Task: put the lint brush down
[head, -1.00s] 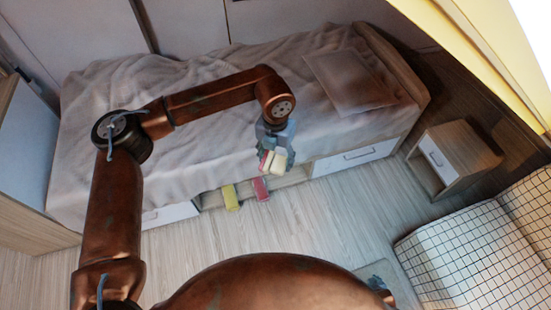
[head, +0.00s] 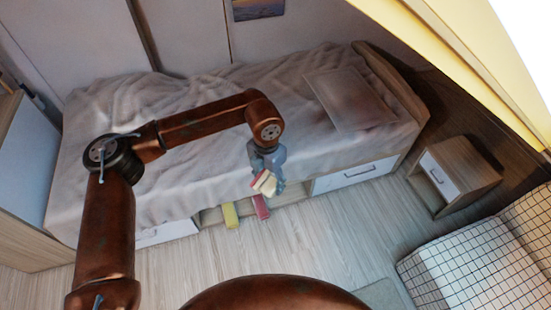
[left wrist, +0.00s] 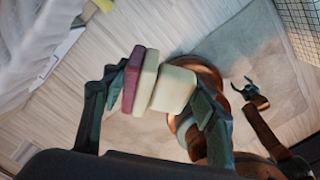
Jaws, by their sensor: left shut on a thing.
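The lint brush, a cream block with a dark red layer, is held in my left gripper (head: 266,184). In the left wrist view the lint brush (left wrist: 157,84) sits between the two fingers, which are shut on it. The gripper hangs in the air at the front side of the bed, near an open compartment (head: 210,217). The lint brush's underside is hidden. My right gripper (left wrist: 242,83) shows small in the left wrist view, over the floor, with its fingers apart and nothing between them.
A yellow item (head: 231,215) and a red item (head: 261,207) are at the compartment's front. The bed (head: 150,130) has a closed drawer (head: 355,174) to the right. A nightstand (head: 470,172) and a checked seat (head: 460,260) stand at right. The floor (head: 310,235) in front is clear.

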